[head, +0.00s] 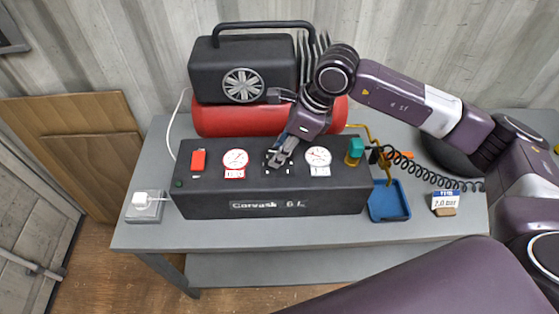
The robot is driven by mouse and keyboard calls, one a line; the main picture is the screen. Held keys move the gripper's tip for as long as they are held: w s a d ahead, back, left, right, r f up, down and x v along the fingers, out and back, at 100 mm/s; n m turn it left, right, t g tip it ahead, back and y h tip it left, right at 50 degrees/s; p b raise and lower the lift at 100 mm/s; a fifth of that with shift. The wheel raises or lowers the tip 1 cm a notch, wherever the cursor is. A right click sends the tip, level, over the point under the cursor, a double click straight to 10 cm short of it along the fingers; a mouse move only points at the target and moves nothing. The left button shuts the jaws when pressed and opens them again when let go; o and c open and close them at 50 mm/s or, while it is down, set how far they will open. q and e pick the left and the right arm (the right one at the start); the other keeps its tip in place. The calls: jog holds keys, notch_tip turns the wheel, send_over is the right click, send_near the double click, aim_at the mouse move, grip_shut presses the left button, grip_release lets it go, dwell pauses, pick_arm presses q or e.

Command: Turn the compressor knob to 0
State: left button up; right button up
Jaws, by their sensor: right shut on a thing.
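The compressor's black control box (290,206) stands on the grey table, with a red switch, two round white gauges and a knob panel (268,170) between them on its top face. My right gripper (281,160) reaches down from the upper right and is shut at this panel, on the compressor knob. The fingers hide the knob, so its pointer and setting cannot be read. The left gauge (235,160) and right gauge (318,157) flank the gripper. My left gripper is not in view.
Behind the box are a red tank (220,121) and a black motor housing (240,68). A blue tray (389,201), a coiled black hose (430,176) and a small sign (444,200) are on the right. A white plug (146,197) sits in a socket at the left.

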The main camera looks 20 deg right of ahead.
jog(key=n+g+b, duration=0.1)
jog(key=n+b, duration=0.3)
jog(key=n+g+b, duration=0.1)
jog(key=n+b, duration=0.1)
jog(key=shift+w+f+n+g+y+b, duration=0.15)
jog(key=shift+w+n+g+y+b, duration=0.1)
jog(key=shift+n+g+y+b, duration=0.05)
jog(key=n+g+b, duration=0.1)
jog(key=n+b, duration=0.1)
jog(key=n, duration=0.1)
jog(key=shift+w+n+g+b, duration=0.1)
jog(key=shift+n+g+b, duration=0.3)
jog(key=shift+n+b, duration=0.45)
jog(key=shift+r+n+h, duration=0.2)
jog(key=shift+n+h, duration=0.15)
jog(key=shift+h, duration=0.05)
jog(key=o, duration=1.2)
jog(key=shift+c, duration=0.2)
